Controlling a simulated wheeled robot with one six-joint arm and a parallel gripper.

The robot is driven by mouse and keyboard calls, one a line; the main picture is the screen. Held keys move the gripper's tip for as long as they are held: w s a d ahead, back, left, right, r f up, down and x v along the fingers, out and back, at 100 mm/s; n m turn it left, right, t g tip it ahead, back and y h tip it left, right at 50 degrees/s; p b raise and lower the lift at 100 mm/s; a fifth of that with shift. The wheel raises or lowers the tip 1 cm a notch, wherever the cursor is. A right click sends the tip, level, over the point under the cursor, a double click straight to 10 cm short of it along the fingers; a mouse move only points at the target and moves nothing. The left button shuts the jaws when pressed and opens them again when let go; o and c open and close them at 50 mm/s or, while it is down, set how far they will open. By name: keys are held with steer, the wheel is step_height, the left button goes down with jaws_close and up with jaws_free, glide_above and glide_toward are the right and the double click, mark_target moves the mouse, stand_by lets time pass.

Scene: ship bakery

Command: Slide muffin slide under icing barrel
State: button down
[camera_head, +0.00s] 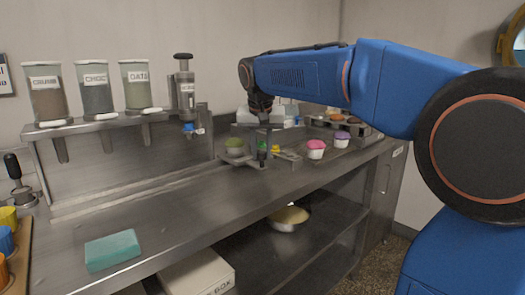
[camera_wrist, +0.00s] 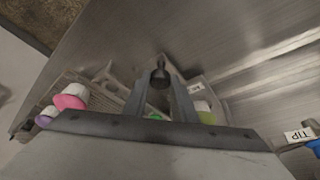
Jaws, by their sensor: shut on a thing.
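The icing barrel (camera_head: 186,92) is a grey upright cylinder mounted at the right end of the wall shelf, with a blue nozzle (camera_head: 190,128) below it. The muffin slide (camera_head: 238,160) is a small metal piece on the counter, right of the barrel, and a green-topped muffin (camera_head: 234,143) sits at it. My gripper (camera_head: 262,150) points down beside the green muffin and is shut on the slide's dark knob. In the wrist view the black knob (camera_wrist: 160,74) shows at the fingertips.
Pink (camera_head: 316,147) and purple (camera_head: 342,138) muffins stand right of my gripper, near a rack (camera_head: 330,122). A teal sponge (camera_head: 112,250) lies on the front left counter. Three labelled jars (camera_head: 95,90) line the shelf. The counter between sponge and slide is clear.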

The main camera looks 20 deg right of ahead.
steer(key=s+a, duration=0.2)
steer(key=a, duration=0.3)
steer(key=s+a, duration=0.2)
steer(key=a, duration=0.3)
steer(key=s+a, duration=0.2)
steer(key=a, duration=0.3)
steer(key=shift+s+a, duration=0.2)
steer(key=c, duration=1.5)
jaws_free()
steer(key=shift+o, duration=0.2)
steer(key=v, duration=1.7)
steer(key=shift+s+r, duration=0.15)
